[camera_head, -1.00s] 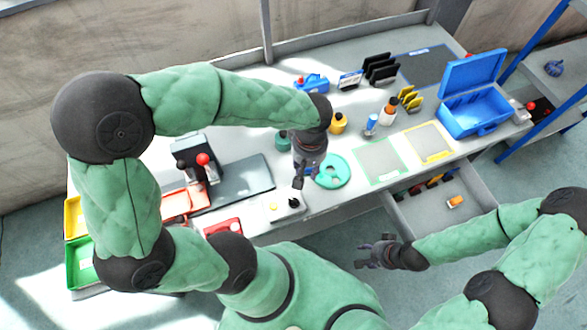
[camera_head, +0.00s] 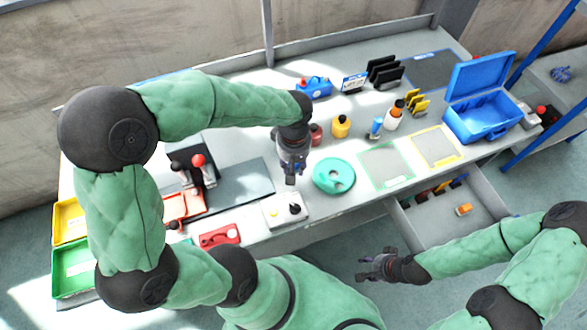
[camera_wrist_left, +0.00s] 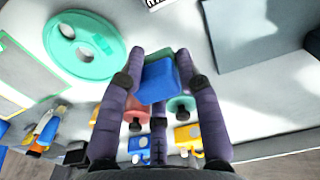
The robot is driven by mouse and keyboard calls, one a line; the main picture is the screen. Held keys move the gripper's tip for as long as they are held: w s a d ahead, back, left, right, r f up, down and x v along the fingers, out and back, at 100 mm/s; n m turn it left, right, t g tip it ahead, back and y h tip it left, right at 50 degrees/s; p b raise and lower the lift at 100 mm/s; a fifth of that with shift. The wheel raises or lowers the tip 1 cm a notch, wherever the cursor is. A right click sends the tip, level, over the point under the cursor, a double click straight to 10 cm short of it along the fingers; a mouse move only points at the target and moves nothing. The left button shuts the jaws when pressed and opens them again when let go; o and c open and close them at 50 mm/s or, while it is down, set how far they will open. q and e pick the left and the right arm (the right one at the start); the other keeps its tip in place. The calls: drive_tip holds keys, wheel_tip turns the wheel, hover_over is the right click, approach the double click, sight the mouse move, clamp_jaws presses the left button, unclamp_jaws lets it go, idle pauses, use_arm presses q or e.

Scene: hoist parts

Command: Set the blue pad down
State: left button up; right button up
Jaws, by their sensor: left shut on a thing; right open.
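The blue pad (camera_wrist_left: 158,82) is a small block between the fingers of my left gripper (camera_wrist_left: 160,75), which is shut on it. In the head view my left gripper (camera_head: 291,180) hangs over the table, left of the round teal tray with holes (camera_head: 322,178). The pad cannot be made out clearly there. The teal tray also shows in the left wrist view (camera_wrist_left: 98,68), apart from the pad. My right gripper (camera_head: 367,267) is open and empty, in front of the table near the open drawer.
A dark grey mat (camera_head: 235,187) and a white button box (camera_head: 272,212) lie near my left gripper. A red knob (camera_head: 316,140) and a yellow bottle (camera_head: 341,127) stand behind it. Green-framed (camera_head: 386,168) and yellow-framed (camera_head: 435,147) areas are bare. The drawer (camera_head: 425,222) stands open.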

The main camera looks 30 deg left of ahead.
use_arm(q)
drive_tip(key=w+f, duration=0.1)
drive_tip(key=w+a+f+b, duration=0.1)
drive_tip(key=f, duration=0.1)
drive_tip(key=w+a+f, duration=0.1)
drive_tip(key=f, duration=0.1)
drive_tip(key=shift+w+f+b, duration=0.1)
drive_tip(key=shift+b, duration=0.25)
drive_tip(key=shift+w+a+f+b, duration=0.15)
drive_tip(key=shift+f+b, duration=0.7)
drive_tip(key=shift+f, duration=0.75)
drive_tip(key=shift+f, duration=0.1)
drive_tip(key=shift+f, duration=0.1)
drive_tip(key=o, duration=1.1)
drive_tip(key=shift+r, duration=0.55)
wheel_tip(320, 180, up, 11)
drive_tip(key=p, duration=0.4)
drive_tip(key=shift+r+p, duration=0.15)
drive_tip(key=shift+p, duration=0.15)
